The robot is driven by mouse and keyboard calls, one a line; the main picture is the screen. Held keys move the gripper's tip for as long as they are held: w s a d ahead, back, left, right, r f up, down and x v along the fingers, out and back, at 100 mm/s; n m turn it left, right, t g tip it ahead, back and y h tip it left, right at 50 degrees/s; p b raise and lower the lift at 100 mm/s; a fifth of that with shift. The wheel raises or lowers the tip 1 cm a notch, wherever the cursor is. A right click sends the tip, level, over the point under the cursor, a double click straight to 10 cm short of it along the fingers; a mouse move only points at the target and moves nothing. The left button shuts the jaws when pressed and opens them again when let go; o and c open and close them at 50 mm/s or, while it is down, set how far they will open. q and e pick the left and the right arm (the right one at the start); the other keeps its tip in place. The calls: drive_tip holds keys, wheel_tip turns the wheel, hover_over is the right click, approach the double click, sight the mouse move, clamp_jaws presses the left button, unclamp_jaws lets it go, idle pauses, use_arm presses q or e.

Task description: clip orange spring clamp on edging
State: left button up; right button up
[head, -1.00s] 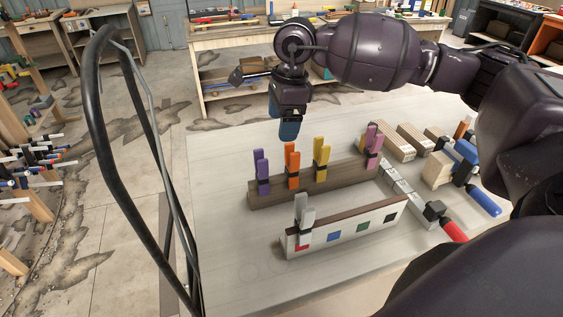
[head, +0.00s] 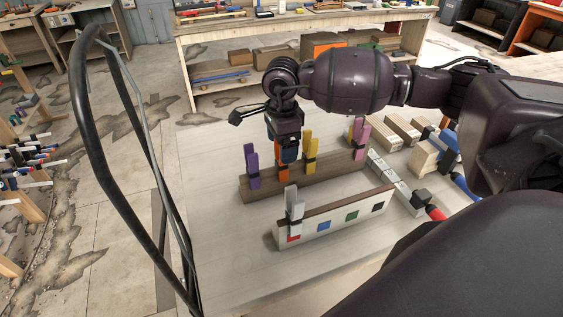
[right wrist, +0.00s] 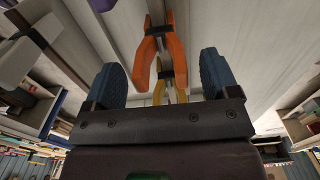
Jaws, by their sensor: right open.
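The orange spring clamp (head: 283,171) stands upright on the brown board (head: 325,179), between the purple clamp (head: 252,166) and the yellow clamp (head: 311,150). My right gripper (head: 287,157) is just above and around its handles, partly hiding it. In the right wrist view the orange clamp (right wrist: 172,48) lies between the two open blue fingertips of the right gripper (right wrist: 162,80), with a gap on each side. The brown edging (head: 350,206) tops the white stringer (head: 335,227), which has coloured squares. A grey clamp (head: 294,207) sits at its left end, above the red square. My left gripper is out of view.
A pink clamp (head: 359,138) stands at the board's right end. Wooden blocks (head: 403,128) and a red-handled bar clamp (head: 436,212) lie to the right. A black tube frame (head: 88,130) rises at left. The table's front left is clear.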

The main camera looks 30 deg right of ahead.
wheel_tip(320, 180, down, 2)
drive_tip(key=shift+f, duration=0.1)
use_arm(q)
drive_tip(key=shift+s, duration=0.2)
use_arm(e)
drive_tip(key=shift+f, duration=0.25)
drive_tip(key=shift+c, duration=0.2)
drive_tip(key=c, duration=1.1)
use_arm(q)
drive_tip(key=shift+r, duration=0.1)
use_arm(e)
drive_tip(key=shift+r, duration=0.1)
